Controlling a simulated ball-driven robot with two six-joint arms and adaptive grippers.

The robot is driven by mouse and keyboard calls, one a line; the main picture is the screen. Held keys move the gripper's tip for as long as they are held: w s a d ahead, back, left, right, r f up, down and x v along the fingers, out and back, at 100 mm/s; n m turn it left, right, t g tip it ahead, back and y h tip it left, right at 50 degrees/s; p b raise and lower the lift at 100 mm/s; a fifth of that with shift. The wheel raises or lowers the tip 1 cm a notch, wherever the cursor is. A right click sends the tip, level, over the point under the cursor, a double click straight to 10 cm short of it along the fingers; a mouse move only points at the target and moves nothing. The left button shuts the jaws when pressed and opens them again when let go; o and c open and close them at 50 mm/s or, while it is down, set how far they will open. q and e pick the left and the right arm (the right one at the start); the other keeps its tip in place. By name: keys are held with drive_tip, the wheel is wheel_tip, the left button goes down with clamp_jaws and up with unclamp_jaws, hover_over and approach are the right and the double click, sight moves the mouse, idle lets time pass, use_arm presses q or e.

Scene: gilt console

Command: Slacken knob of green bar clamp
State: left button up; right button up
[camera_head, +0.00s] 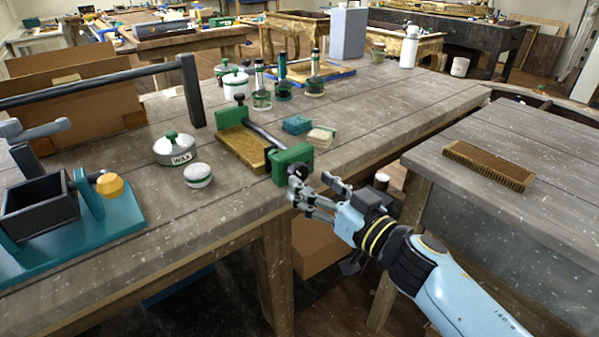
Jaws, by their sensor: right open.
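The green bar clamp (292,160) lies near the front edge of the wooden workbench, beside a gold-brown piece (243,148). It has a dark bar and a green jaw block at each end. A small dark knob (298,171) sits at the near green block, partly hidden by my fingers. My right gripper (312,192) comes in from the lower right and is open, its fingertips close to the knob at the bench edge. I cannot tell whether a finger touches the knob. My left gripper is not in view.
A white WAX tin (177,149) and a small round pot (198,175) stand left of the clamp. A brush (488,165) lies on the grey side table (540,145). The bench's right part is clear.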

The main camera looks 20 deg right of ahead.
sight(301, 176)
drive_tip(key=x, duration=0.4)
drive_tip(key=shift+w, duration=0.1)
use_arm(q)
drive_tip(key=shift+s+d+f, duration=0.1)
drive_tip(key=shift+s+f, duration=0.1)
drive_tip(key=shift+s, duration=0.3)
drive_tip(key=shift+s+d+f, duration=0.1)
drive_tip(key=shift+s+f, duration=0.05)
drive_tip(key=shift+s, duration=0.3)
use_arm(e)
drive_tip(key=shift+w+a, duration=0.15)
drive_tip(key=shift+w, duration=0.2)
drive_tip(key=shift+c, duration=0.3)
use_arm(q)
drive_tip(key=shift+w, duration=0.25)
use_arm(e)
drive_tip(key=c, duration=1.1)
